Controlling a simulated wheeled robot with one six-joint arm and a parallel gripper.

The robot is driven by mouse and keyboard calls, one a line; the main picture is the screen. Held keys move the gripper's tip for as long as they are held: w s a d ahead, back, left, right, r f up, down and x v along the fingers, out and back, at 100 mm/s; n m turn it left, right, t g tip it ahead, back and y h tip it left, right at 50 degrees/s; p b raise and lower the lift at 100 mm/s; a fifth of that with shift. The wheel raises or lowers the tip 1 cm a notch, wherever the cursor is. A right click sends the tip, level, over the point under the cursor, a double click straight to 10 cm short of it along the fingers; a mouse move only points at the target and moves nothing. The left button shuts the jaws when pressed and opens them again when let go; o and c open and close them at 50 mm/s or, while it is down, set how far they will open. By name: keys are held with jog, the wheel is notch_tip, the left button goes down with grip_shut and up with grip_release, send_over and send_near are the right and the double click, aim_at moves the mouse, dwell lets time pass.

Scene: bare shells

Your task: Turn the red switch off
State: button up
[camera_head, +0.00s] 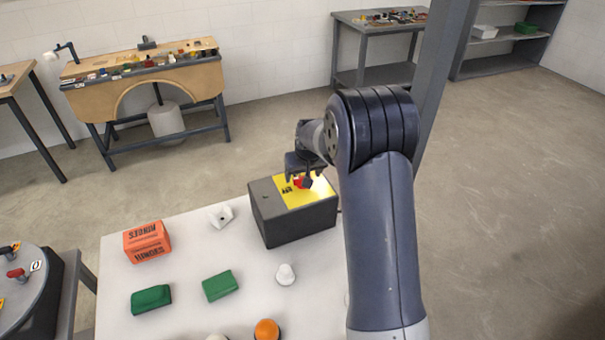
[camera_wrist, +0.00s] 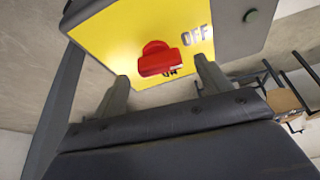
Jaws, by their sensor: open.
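The red switch (camera_wrist: 158,60) sits on a yellow panel (camera_wrist: 120,35) in the wrist view. The word OFF is printed to its right, and the switch partly covers a second label, apparently ON, at its lower edge. In the head view the red switch (camera_head: 303,182) is on top of a dark grey box (camera_head: 290,228) standing on the white table. My gripper (camera_head: 305,165) is just above the switch and partly hides it. In the wrist view my open gripper (camera_wrist: 162,82) has one finger on each side of the switch; contact cannot be told.
On the white table (camera_head: 185,285) are an orange box (camera_head: 147,242), two green blocks (camera_head: 220,285), a white cone-like piece (camera_head: 285,274), a small white block (camera_head: 221,216) and an orange-topped piece (camera_head: 267,329). Workbenches stand behind.

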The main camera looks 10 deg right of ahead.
jog(key=shift+x, duration=1.05)
jog(key=shift+c, duration=0.3)
jog(key=c, duration=0.9)
jog(key=shift+f, duration=0.1)
